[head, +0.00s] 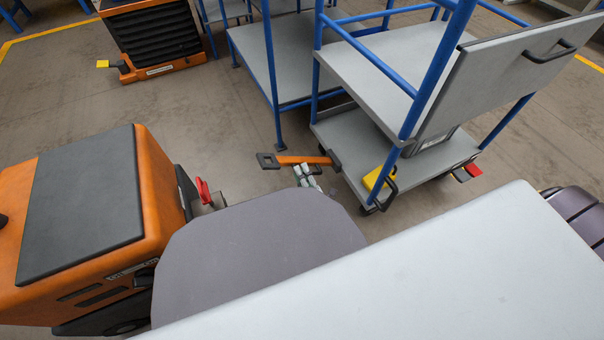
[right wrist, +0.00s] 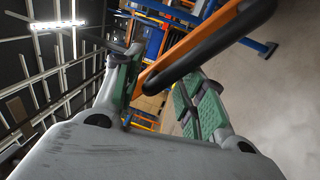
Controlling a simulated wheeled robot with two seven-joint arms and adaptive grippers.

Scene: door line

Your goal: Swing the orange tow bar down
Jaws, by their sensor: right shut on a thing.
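The orange tow bar (head: 302,160) reaches left from the low front of the blue-framed trolley (head: 335,128) in the head view. A dark eye (head: 268,161) is at its left end and a dark piece at its trolley end. My right gripper (head: 308,174) is at the middle of the bar, its fingers partly hidden by my arm. In the right wrist view the orange bar (right wrist: 182,44), with a dark rounded part, runs between the green-padded fingers of my right gripper (right wrist: 160,95), which is shut on it. My left gripper is out of view.
An orange tugger (head: 155,185) with a red-handled hitch (head: 203,190) stands left. The trolley has grey shelves, a black handle (head: 550,52) and a yellow part (head: 378,178) near a wheel. Another orange vehicle (head: 155,38) is at the back. Floor is clear between tugger and trolley.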

